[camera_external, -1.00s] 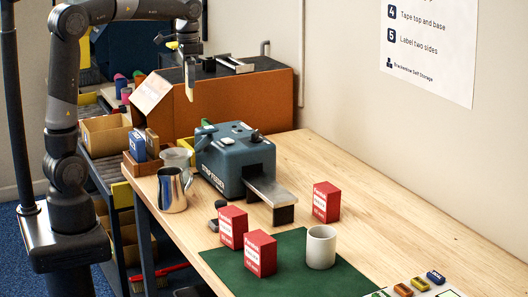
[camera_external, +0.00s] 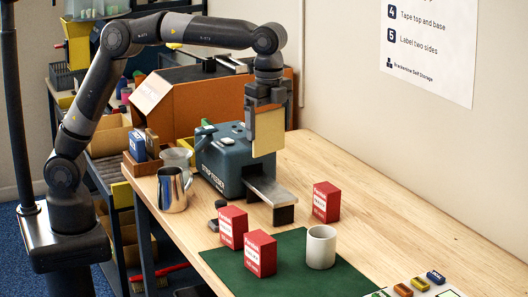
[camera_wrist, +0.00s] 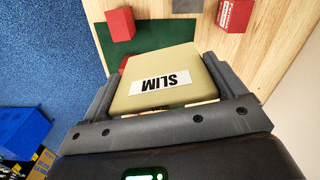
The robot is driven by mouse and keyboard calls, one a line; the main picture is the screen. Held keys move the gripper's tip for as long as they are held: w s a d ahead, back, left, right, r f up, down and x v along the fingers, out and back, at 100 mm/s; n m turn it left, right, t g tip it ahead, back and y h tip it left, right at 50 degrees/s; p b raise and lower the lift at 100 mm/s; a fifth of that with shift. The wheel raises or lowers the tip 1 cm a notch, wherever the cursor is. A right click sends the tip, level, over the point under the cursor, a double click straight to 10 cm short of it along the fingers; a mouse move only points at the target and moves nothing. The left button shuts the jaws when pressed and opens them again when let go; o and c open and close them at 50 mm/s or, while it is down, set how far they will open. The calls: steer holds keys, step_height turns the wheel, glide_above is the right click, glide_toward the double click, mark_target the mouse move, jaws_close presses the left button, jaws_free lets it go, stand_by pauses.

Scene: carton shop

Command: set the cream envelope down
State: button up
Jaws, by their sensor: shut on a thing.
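The cream envelope (camera_external: 267,131) hangs upright below my gripper (camera_external: 268,98) in the external view, in front of the tape feeder's right end and above its metal tongue. In the wrist view the envelope (camera_wrist: 158,77) shows a white label reading "SLIM", and my gripper (camera_wrist: 165,108) is shut on it with a finger on each side. The envelope is in the air, apart from the wooden bench top (camera_external: 400,232).
A blue-grey strip feeder (camera_external: 222,160) stands just below and left. Red boxes (camera_external: 326,202) and a white mug (camera_external: 321,247) stand near the green mat (camera_external: 290,275). A steel jug (camera_external: 172,190) is at the bench's left edge. Bare wood lies right of the feeder.

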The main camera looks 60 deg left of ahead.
steer(key=s+d+f+m, duration=0.1)
steer(key=s+d+m, duration=0.2)
steer(key=s+d, duration=0.55)
step_height(320, 180, down, 10)
steer(key=w+d, duration=0.2)
steer(key=shift+w+a+f, duration=0.7)
steer(key=shift+w+f, duration=1.1)
steer(key=shift+f, duration=0.05)
steer(key=shift+w+a+f, duration=0.65)
steer(key=shift+w+f, duration=1.15)
steer(key=shift+f, duration=0.05)
steer(key=shift+w+a+f, duration=0.7)
steer(key=shift+w+f, duration=1.1)
steer(key=shift+f, duration=0.05)
steer(key=shift+f, duration=0.1)
steer(key=o, duration=0.7)
steer(key=shift+o, duration=0.2)
